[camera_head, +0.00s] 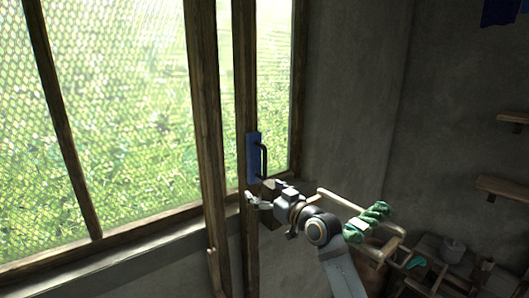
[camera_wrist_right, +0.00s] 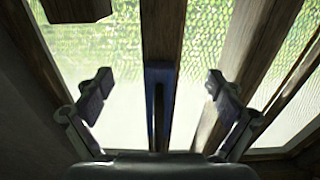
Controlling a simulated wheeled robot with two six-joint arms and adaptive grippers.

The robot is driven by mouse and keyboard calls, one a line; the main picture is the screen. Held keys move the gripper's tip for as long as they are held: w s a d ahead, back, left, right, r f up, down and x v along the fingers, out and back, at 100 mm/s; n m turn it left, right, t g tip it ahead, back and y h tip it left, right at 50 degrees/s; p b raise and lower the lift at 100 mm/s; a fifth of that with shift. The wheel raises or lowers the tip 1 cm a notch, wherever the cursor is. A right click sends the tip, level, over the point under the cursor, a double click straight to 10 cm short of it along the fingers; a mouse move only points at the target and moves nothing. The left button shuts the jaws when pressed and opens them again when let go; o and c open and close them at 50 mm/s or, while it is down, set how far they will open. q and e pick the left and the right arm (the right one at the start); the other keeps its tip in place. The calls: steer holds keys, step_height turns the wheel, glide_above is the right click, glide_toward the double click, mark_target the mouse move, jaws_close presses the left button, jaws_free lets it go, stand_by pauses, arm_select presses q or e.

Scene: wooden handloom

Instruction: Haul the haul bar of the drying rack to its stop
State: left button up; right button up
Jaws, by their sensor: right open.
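The haul bar appears as a dark handle (camera_head: 264,160) on a blue plate (camera_head: 252,158), fixed to a wooden post (camera_head: 246,80) in front of the mesh window. In the right wrist view the blue plate (camera_wrist_right: 160,72) and the dark handle (camera_wrist_right: 158,128) stand upright between the fingers. My right gripper (camera_head: 262,193) is open and empty, just below the handle in the head view. In the right wrist view its fingers (camera_wrist_right: 160,82) are spread on either side of the handle, apart from it. My left gripper is not in view.
A second wooden post (camera_head: 206,120) stands left of the handle's post. At the right are a wooden frame with a green bundle (camera_head: 368,220), a low table (camera_head: 440,265) with small items, and wall shelves (camera_head: 502,188). Blue cloth (camera_head: 500,12) hangs top right.

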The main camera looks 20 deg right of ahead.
mark_target(266, 164)
step_height(266, 164, up, 8)
steer(key=shift+r, duration=0.25)
steer(key=shift+c, duration=0.2)
jaws_close()
stand_by(0.4)
